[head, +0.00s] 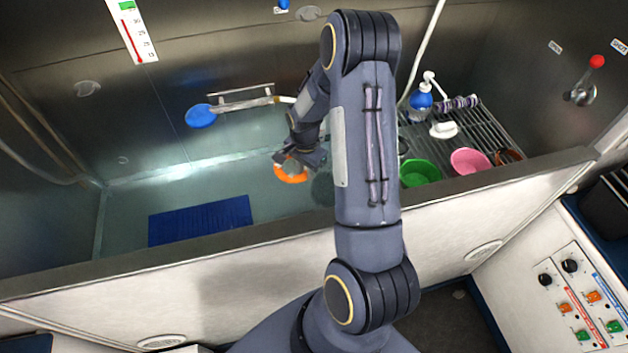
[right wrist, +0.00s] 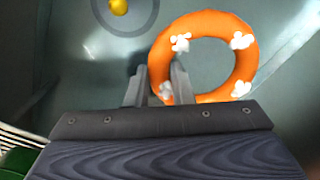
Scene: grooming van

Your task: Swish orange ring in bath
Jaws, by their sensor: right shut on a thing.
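The orange ring (right wrist: 205,23) has several white foam-like patches. My right gripper (right wrist: 160,85) is shut on the near left part of its rim in the right wrist view. In the head view the orange ring (head: 291,176) shows under my right gripper (head: 300,162), inside the bath (head: 250,185). I cannot tell whether the ring touches the water. My left gripper is not in view.
A blue mat (head: 200,220) lies in the bath at the left. A rack (head: 480,130) at the right holds a green bowl (head: 420,172), a pink bowl (head: 470,161) and a blue bottle (head: 421,103). The bath's front wall (head: 240,280) stands before me. A yellow thing (right wrist: 119,6) sits on a dark disc.

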